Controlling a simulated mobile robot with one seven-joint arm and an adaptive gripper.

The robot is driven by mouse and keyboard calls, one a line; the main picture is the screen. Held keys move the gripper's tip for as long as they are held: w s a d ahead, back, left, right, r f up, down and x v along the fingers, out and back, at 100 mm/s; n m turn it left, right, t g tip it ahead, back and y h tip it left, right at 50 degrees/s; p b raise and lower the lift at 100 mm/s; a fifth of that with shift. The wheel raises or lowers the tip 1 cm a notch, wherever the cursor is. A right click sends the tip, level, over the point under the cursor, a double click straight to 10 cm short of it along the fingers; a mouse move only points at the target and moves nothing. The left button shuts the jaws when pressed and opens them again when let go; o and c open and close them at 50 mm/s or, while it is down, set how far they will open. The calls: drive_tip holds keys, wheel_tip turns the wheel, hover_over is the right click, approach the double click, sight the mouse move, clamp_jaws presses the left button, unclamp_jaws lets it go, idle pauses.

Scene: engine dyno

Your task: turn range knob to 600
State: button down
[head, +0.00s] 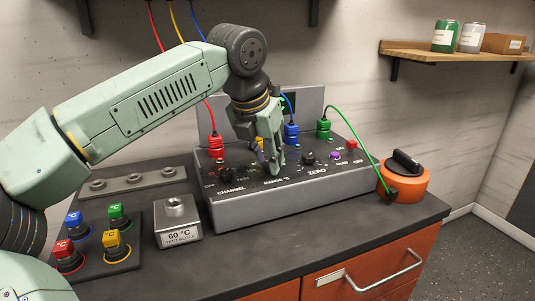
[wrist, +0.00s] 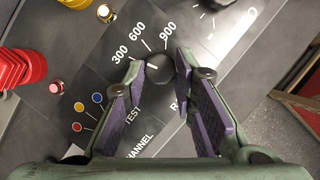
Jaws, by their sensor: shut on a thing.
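The range knob (wrist: 159,69) is a dark round knob with a white pointer mark, seen between my fingertips in the wrist view. The labels 300, 600 and 900 (wrist: 143,40) are printed in an arc around it. The white mark appears to point toward the 300 side; its exact setting is hard to tell. My gripper (wrist: 160,65) is shut on the knob, one finger on each side. In the head view my gripper (head: 274,168) points down at the console (head: 310,203) above the RANGE label, and its fingers hide the knob.
Red, blue (head: 291,134) and green (head: 324,129) plugs with cables stand behind the knob row. The ZERO knob (head: 309,158) is close on the right. An orange container (head: 404,182) stands right of the console. A test block (head: 178,222) and coloured buttons (head: 117,215) are at left.

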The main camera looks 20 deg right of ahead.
drive_tip(key=m+p, duration=0.1)
drive_tip(key=m, duration=0.1)
drive_tip(key=m+g+p, duration=0.1)
drive_tip(key=m, duration=0.1)
drive_tip(key=shift+w+a+r+h+p, duration=0.1)
drive_tip(key=shift+w+r+h+p, duration=0.1)
drive_tip(key=shift+h+p, duration=0.2)
drive_tip(key=shift+w+f+m+g+p, duration=0.1)
drive_tip(key=shift+m+g+p, duration=0.85)
drive_tip(key=shift+m, duration=0.65)
drive_tip(key=shift+f, duration=0.1)
drive_tip(key=c, duration=1.3)
unclamp_jaws()
drive_tip(key=v, duration=1.2)
drive_tip(key=shift+a, duration=0.1)
